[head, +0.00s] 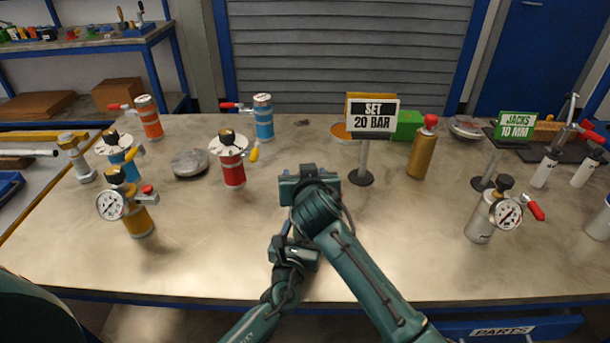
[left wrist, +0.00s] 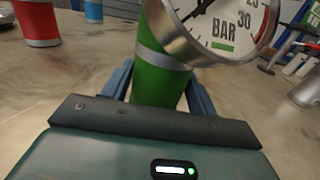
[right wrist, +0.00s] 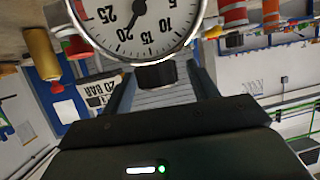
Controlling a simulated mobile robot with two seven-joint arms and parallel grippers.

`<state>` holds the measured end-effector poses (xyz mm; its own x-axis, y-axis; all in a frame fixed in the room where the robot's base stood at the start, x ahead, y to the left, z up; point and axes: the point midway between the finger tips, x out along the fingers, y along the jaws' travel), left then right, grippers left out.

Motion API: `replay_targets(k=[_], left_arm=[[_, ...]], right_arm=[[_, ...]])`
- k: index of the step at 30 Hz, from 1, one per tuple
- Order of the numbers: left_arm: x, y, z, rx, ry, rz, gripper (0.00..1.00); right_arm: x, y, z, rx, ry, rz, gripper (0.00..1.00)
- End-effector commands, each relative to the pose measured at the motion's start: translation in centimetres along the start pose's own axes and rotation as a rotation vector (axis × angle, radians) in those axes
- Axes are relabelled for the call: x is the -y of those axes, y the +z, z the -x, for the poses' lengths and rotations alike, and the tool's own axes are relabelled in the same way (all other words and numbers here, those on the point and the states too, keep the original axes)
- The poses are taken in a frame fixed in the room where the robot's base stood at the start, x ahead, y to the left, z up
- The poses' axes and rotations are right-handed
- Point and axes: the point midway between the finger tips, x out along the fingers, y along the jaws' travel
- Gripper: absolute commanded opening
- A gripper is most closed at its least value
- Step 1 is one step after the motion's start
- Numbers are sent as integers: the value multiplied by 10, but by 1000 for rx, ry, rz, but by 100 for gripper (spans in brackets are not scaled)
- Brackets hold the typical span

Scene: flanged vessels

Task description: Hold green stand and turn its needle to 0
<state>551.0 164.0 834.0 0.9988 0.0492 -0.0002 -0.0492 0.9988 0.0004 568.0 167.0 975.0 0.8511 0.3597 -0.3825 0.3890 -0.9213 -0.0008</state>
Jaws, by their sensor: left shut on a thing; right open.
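The green stand is a green vessel (left wrist: 160,75) with a silver band and a round white gauge (left wrist: 225,25), close up in the left wrist view. My left gripper (left wrist: 158,92) is shut around its body. In the right wrist view its gauge (right wrist: 140,20) appears upside down, with the dark needle (right wrist: 127,30) near 20. A black knob (right wrist: 156,75) sits at the gauge's rim between the fingers of my open right gripper (right wrist: 163,88); I cannot tell if they touch it. In the head view my arms hide the stand.
A "SET 20 BAR" sign (head: 372,117) and a brown cylinder (head: 423,150) stand right of my arms. A red vessel (head: 231,160) and a gauged amber vessel (head: 137,215) stand left. A gauged grey vessel (head: 482,218) stands right. The front table is mostly clear.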

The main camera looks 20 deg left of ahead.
Motion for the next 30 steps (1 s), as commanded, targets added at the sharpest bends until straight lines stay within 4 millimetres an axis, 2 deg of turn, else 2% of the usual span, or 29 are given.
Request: replay_targets(k=[5, 12, 18, 23, 30], left_arm=[[-1, 0, 0, 0, 2, 1, 15], [-1, 0, 0, 0, 3, 1, 15], [-2, 0, 0, 0, 3, 1, 15], [-2, 0, 0, 0, 4, 0, 15], [-2, 0, 0, 0, 4, 0, 15]], right_arm=[[0, -12, 5, -3, -1, -1, 59], [0, -56, 23, -5, -1, -2, 59], [0, -84, 34, -3, -1, -1, 59], [0, -92, 38, 0, 0, -1, 59], [0, -93, 38, 0, 0, 0, 59]])
